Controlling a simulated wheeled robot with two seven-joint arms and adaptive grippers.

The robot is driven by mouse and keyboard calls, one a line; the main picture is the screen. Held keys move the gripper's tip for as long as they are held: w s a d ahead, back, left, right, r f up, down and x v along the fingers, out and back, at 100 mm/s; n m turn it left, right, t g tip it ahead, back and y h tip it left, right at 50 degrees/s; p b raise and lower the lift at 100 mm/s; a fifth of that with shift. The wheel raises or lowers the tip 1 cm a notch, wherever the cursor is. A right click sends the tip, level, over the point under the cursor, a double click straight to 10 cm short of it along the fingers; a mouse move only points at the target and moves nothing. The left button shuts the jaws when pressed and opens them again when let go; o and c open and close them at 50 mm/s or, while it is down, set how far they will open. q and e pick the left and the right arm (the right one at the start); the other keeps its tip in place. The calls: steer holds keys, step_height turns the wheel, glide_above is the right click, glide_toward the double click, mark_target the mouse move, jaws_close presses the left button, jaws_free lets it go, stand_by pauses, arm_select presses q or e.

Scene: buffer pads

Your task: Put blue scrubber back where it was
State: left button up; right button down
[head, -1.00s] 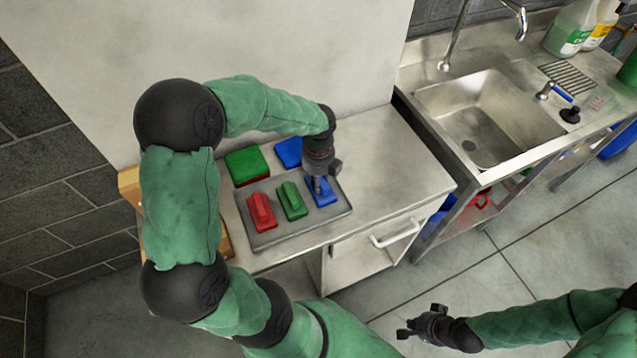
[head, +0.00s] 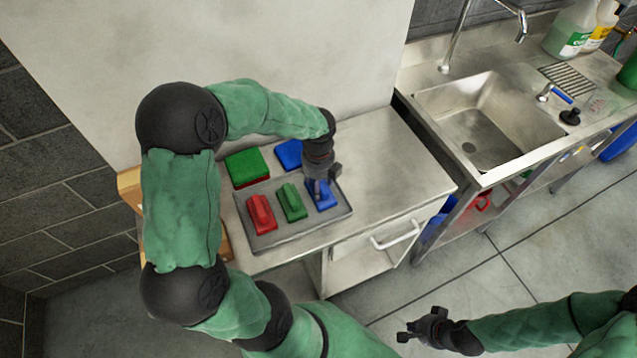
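The blue scrubber (head: 327,201) sits at the right end of a grey tray (head: 290,236) on the steel counter, in the head view. A green scrubber (head: 291,203) and a red scrubber (head: 261,213) stand left of it on the same tray. My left gripper (head: 319,193) points down at the blue scrubber, with its fingertips at the handle and partly covering it. I cannot tell whether the fingers are closed on the handle. My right gripper (head: 401,337) is open and empty, above the floor at the lower right, away from the counter.
Behind the tray lie a green pad (head: 246,166) with a red underside and a blue pad (head: 288,153), partly hidden by my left arm. The counter (head: 400,165) is clear right of the tray. A sink (head: 487,120) and bottles (head: 569,30) stand further right.

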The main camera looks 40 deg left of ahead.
arm_select(q)
step_height(320, 180, up, 12)
steer(key=p, duration=0.3)
arm_select(e)
step_height(320, 180, up, 4)
steer(key=shift+f, duration=0.25)
